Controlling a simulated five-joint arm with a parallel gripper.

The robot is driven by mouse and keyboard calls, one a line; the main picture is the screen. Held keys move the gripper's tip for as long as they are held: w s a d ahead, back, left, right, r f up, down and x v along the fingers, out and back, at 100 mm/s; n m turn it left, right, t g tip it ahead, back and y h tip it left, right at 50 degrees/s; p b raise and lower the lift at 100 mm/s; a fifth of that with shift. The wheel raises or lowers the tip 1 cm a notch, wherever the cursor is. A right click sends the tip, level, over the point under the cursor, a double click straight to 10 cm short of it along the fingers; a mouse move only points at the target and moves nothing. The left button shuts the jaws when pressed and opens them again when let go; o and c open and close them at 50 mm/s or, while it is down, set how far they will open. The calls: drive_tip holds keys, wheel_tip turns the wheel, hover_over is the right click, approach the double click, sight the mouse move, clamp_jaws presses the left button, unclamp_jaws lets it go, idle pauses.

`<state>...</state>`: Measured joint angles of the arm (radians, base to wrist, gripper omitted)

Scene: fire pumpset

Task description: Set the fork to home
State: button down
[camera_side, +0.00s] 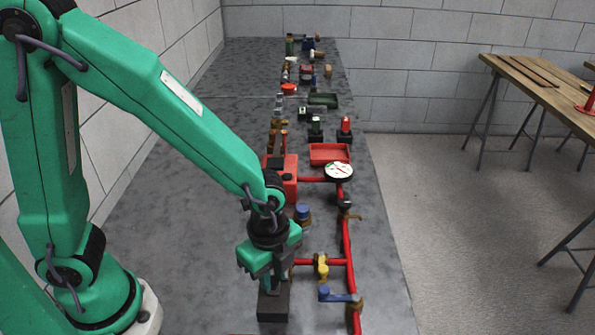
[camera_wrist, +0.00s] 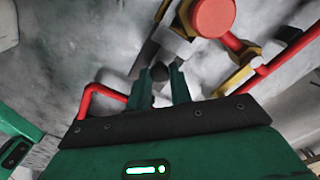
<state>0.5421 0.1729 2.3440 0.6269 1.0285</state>
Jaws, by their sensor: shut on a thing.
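My gripper (camera_side: 272,278) is low over the near part of the bench, just above a dark block (camera_side: 273,304). In the wrist view its two green fingers (camera_wrist: 159,84) stand close on either side of a small dark rounded knob (camera_wrist: 160,72), and they are shut on it. A grey metal piece (camera_wrist: 172,47) lies just beyond the knob. I cannot make out a clear fork shape; the knob may belong to it. The gripper body hides what is under the fingers.
Red pipework (camera_side: 348,245) runs close to the right of my gripper, with a yellow valve (camera_side: 322,267), a blue-handled valve (camera_side: 338,295) and a round gauge (camera_side: 339,171). A red tray (camera_side: 329,153) and several small parts stand farther back.

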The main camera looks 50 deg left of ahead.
drive_tip(key=shift+w+a, duration=0.55)
drive_tip(key=c, duration=1.3)
unclamp_jaws()
drive_tip(key=shift+o, duration=0.2)
drive_tip(key=shift+r, duration=0.2)
wheel_tip(320, 180, up, 8)
drive_tip(key=shift+f, duration=0.25)
